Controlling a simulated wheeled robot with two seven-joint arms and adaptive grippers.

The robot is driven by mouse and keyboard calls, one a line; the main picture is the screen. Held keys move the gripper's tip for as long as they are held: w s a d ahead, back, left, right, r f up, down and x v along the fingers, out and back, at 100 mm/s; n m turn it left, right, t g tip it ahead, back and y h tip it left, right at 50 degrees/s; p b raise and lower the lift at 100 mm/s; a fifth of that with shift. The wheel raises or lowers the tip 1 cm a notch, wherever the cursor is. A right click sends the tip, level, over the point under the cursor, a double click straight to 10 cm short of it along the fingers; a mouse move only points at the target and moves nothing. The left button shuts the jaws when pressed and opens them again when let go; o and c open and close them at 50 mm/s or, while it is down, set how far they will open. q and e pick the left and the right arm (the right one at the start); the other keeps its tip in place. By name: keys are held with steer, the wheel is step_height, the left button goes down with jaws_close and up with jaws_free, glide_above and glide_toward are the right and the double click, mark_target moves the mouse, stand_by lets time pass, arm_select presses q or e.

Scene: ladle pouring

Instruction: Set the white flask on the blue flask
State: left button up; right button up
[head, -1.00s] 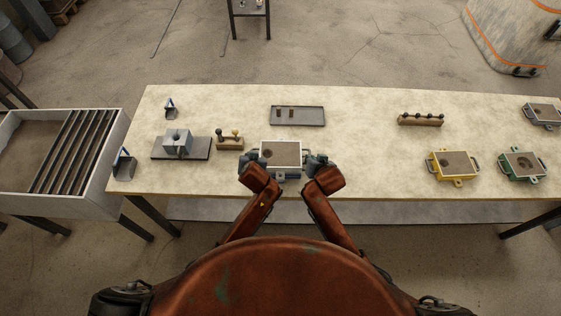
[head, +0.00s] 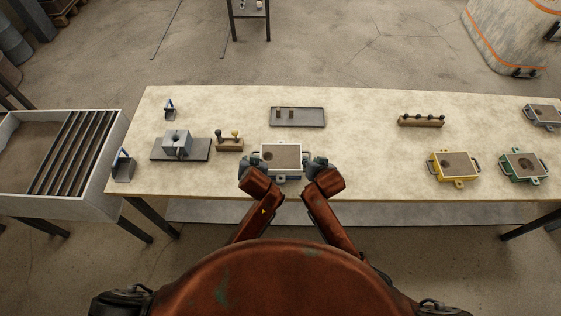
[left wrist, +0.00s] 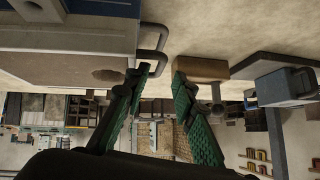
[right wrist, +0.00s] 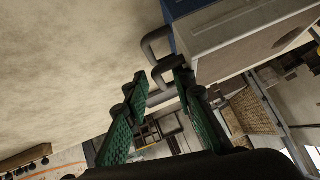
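The white flask (head: 268,147), filled with brown sand with a round hollow, rests on the blue flask (head: 293,178) at the table's front middle. In the left wrist view, the white flask (left wrist: 60,42) lies flush against the blue flask (left wrist: 105,7), their handles stacked. The right wrist view shows the white flask (right wrist: 222,42) and blue flask (right wrist: 180,8) likewise. My left gripper (left wrist: 160,75) is open beside the left handles. My right gripper (right wrist: 161,78) is open, one finger close to the white flask's handle; I cannot tell whether it touches.
A grey block (head: 177,143) on a dark plate and a wooden tool holder (head: 229,145) stand left. A dark tray (head: 297,117) lies behind. A yellow flask (head: 455,167) and a green flask (head: 524,167) stand right. Table between is clear.

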steer(key=shift+s+r, duration=0.1)
steer(key=shift+s, duration=0.05)
arm_select(q)
steer(key=v, duration=0.8)
steer(key=shift+s+r, duration=0.25)
steer(key=shift+r, duration=0.1)
arm_select(e)
steer(key=v, duration=1.1)
steer(key=shift+s+r, duration=0.2)
steer(key=shift+r, duration=0.1)
arm_select(q)
steer(key=shift+a, duration=0.1)
arm_select(e)
steer(key=shift+d, duration=0.1)
